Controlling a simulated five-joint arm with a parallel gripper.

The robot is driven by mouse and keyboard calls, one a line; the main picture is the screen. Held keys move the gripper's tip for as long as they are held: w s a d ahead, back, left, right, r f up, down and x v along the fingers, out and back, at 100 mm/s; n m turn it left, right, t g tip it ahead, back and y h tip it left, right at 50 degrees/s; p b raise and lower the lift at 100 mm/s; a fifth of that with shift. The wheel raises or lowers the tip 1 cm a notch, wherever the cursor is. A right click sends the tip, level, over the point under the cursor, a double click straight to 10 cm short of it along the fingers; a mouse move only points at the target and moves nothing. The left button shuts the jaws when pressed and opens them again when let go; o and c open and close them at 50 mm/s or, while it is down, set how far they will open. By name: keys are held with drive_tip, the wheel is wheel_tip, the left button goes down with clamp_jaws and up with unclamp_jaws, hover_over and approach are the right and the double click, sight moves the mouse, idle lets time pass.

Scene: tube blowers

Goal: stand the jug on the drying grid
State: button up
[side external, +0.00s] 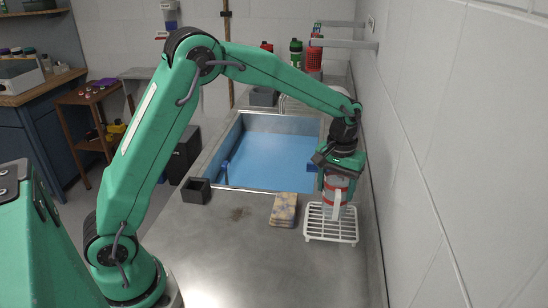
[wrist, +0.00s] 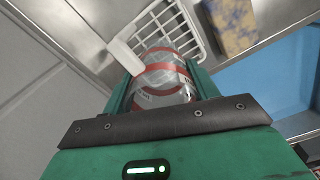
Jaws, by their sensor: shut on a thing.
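The jug (side external: 337,198) is clear, with red bands and a white handle. My gripper (side external: 336,178) is shut on it from above and holds it about upright over the white drying grid (side external: 331,238). I cannot tell whether its base touches the bars. In the wrist view the jug (wrist: 163,80) sits between the green fingers of my gripper (wrist: 160,88), with its handle (wrist: 125,57) to the left. Part of the grid (wrist: 185,22) shows beyond it; the jug hides the rest.
A patterned yellow and grey sponge (side external: 283,209) lies left of the grid. The blue sink basin (side external: 265,155) is behind. A dark square holder (side external: 196,190) stands at the basin's front left corner. The white wall (side external: 440,150) is close on the right.

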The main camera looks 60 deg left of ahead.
drive_tip(key=shift+f, duration=1.5)
drive_tip(key=shift+f, duration=0.1)
drive_tip(key=o, duration=1)
wheel_tip(320, 180, up, 12)
drive_tip(key=shift+r, duration=0.15)
drive_tip(key=shift+s, duration=0.15)
